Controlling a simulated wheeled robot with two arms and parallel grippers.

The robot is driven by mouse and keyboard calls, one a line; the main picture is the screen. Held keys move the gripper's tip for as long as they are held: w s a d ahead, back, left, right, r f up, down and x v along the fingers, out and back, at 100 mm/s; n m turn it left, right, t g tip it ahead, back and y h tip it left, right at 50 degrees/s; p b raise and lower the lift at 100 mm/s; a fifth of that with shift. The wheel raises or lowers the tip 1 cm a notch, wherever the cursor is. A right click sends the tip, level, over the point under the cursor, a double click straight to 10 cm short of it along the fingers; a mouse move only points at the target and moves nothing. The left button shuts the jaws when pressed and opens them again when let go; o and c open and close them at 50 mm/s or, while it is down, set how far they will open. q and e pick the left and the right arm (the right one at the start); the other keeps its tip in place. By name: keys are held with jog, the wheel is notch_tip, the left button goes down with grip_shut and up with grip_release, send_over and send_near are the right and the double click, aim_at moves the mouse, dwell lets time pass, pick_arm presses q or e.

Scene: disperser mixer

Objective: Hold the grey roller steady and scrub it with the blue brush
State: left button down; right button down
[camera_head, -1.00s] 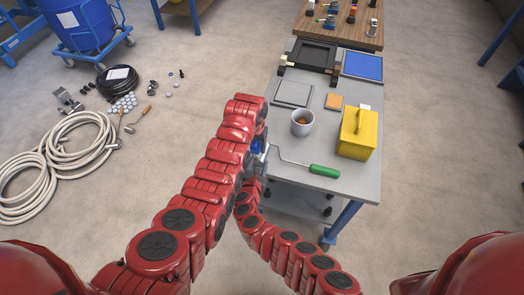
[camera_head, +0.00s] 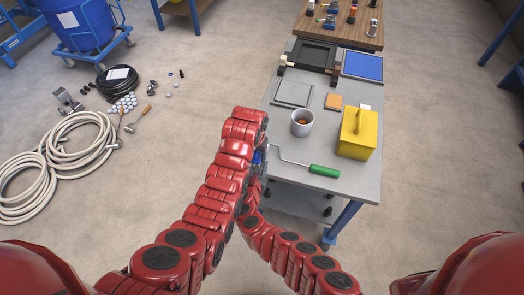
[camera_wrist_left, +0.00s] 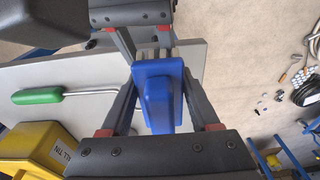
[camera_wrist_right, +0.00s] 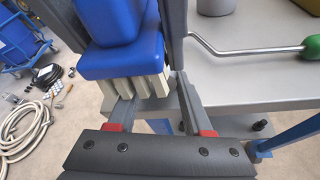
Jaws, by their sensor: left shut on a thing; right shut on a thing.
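The roller's grey head is hidden behind the brush and fingers, so contact between brush and roller cannot be told. My left gripper (camera_wrist_left: 158,78) is shut on the blue brush (camera_wrist_left: 155,98). The brush also shows in the right wrist view (camera_wrist_right: 120,58), its pale bristles pointing down between my right fingers. My right gripper (camera_wrist_right: 158,88) is shut close below the bristles; its fingertips and grip are partly hidden.
The grey table (camera_head: 345,188) also holds a yellow tin (camera_head: 357,133), a grey cup (camera_head: 302,123), an orange block (camera_head: 333,101) and a flat grey panel (camera_head: 293,93). A coiled hose (camera_head: 75,150) lies on the floor at left.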

pick_arm(q)
jog(key=shift+s+f, duration=0.1)
jog(key=shift+s, duration=0.2)
pick_arm(e)
jog(key=shift+r, duration=0.1)
dwell(0.3)
pick_arm(q)
jog(key=shift+w, duration=2.3)
jog(key=shift+r, duration=0.3)
jog(key=shift+s+r, duration=0.2)
jog(key=shift+r, duration=2.5)
jog(key=shift+s+r, duration=0.15)
jog(key=shift+r, duration=2.55)
pick_arm(e)
jog(key=c, duration=0.7)
grip_release()
